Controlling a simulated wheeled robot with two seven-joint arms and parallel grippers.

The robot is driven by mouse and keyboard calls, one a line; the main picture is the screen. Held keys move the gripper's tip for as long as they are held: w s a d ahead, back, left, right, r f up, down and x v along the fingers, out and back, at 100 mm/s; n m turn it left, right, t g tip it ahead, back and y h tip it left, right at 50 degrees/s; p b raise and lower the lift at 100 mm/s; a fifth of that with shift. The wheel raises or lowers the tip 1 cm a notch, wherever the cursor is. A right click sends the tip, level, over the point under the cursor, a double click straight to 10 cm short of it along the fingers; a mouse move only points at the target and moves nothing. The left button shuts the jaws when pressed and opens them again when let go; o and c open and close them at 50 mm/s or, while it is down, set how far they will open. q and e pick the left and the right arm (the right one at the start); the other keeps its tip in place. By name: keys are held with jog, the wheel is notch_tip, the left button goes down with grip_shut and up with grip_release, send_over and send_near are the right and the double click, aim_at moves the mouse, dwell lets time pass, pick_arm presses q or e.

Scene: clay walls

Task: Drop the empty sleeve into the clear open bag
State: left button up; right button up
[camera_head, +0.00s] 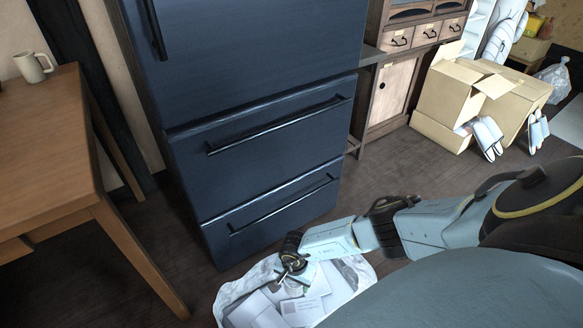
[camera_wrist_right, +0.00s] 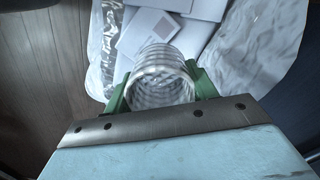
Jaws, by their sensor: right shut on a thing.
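My right gripper (camera_head: 292,270) is low over the bag, and in the right wrist view its green fingers (camera_wrist_right: 160,92) are shut on a clear ribbed sleeve (camera_wrist_right: 160,75). The sleeve looks like a hollow, see-through cylinder. The clear open bag (camera_head: 232,292) lies on the floor in front of the dark blue fridge and holds several white papers and envelopes. It also shows in the right wrist view (camera_wrist_right: 258,45), beneath the sleeve. How far the sleeve is above the papers is hard to tell. My left gripper is not in view.
The dark blue fridge (camera_head: 265,95) with drawer handles stands just behind the bag. A wooden table (camera_head: 45,150) with a mug (camera_head: 33,67) is at the left. Cardboard boxes (camera_head: 445,100) stand at the back right. Dark floor between fridge and boxes is clear.

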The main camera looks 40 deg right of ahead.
jog(key=shift+f, duration=0.1)
jog(key=o, duration=1.1)
